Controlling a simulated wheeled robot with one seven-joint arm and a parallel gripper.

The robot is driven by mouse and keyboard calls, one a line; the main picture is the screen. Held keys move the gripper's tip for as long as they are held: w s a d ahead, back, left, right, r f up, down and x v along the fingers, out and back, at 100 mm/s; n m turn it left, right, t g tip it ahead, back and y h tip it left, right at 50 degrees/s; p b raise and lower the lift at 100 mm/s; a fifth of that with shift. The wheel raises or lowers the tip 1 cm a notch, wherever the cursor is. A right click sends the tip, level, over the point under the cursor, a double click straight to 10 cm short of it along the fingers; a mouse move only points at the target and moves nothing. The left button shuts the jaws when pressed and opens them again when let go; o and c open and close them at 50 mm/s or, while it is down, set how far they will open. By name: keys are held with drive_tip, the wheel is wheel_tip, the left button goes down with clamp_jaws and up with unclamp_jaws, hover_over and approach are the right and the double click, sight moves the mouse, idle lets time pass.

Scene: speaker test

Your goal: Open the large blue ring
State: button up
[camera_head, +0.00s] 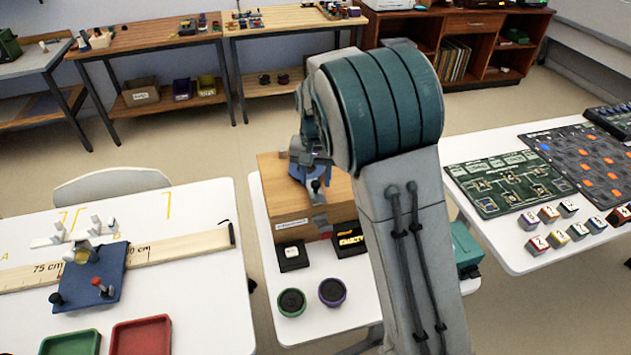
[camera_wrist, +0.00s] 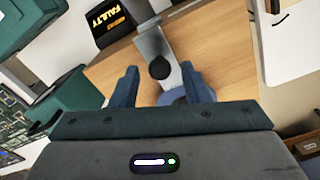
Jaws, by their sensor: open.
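My gripper (camera_wrist: 157,72) is open, with its two blue fingers apart in the wrist view. Between and beyond them stands a grey metal piece with a black knob (camera_wrist: 160,68). A rounded blue part (camera_wrist: 174,97) shows low between the fingers, mostly hidden by my gripper; I cannot tell whether it is the large blue ring. In the head view a blue part (camera_head: 311,173) lies at my gripper on top of a wooden box (camera_head: 290,207), partly covered by my arm. No closed grip on anything shows.
A black "FAULTY" tray (camera_head: 349,239) and another black tray (camera_head: 292,256) stand before the box. Green (camera_head: 291,302) and purple (camera_head: 332,291) round pots are nearer. A blue board (camera_head: 98,281) with knobs lies on the left table. A teal box (camera_head: 466,247) is at right.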

drive_tip(key=shift+f, duration=1.2)
